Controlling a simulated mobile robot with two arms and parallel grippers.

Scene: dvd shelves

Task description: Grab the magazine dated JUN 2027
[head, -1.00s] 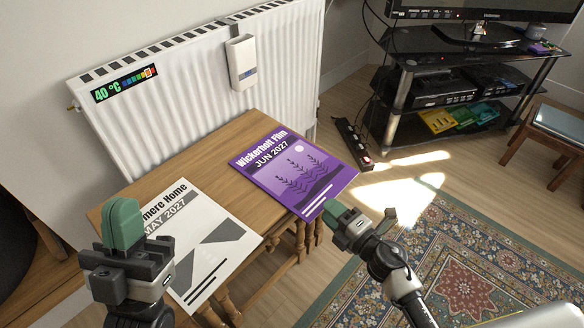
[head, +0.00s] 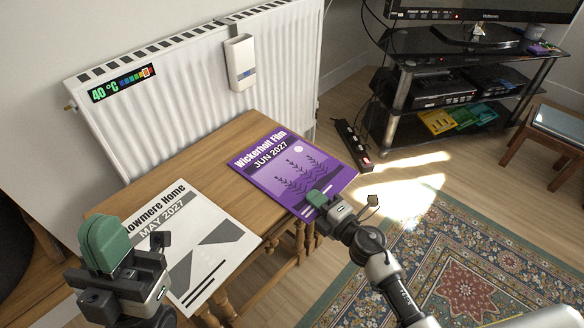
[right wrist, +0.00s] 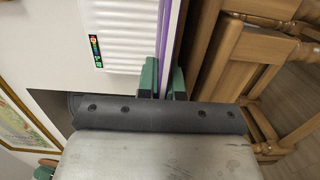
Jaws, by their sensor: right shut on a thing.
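The purple magazine (head: 290,172) reads "Wickerbolt Film JUN 2027" and lies on the right end of the wooden table, its front edge at the table edge. My right gripper (head: 318,198) is at its front right edge, shut on it; in the right wrist view the green fingers (right wrist: 162,80) sit either side of the thin purple edge (right wrist: 172,45). A white magazine (head: 190,240) dated MAY 2027 lies on the left of the table. My left gripper (head: 104,243) is in front of its left side, green fingers close together, empty as far as I see.
The wooden table (head: 190,155) stands against a white radiator (head: 200,90). A power strip (head: 352,145) lies on the floor to the right, near a black TV stand (head: 395,110). A patterned rug (head: 470,260) covers the floor at right.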

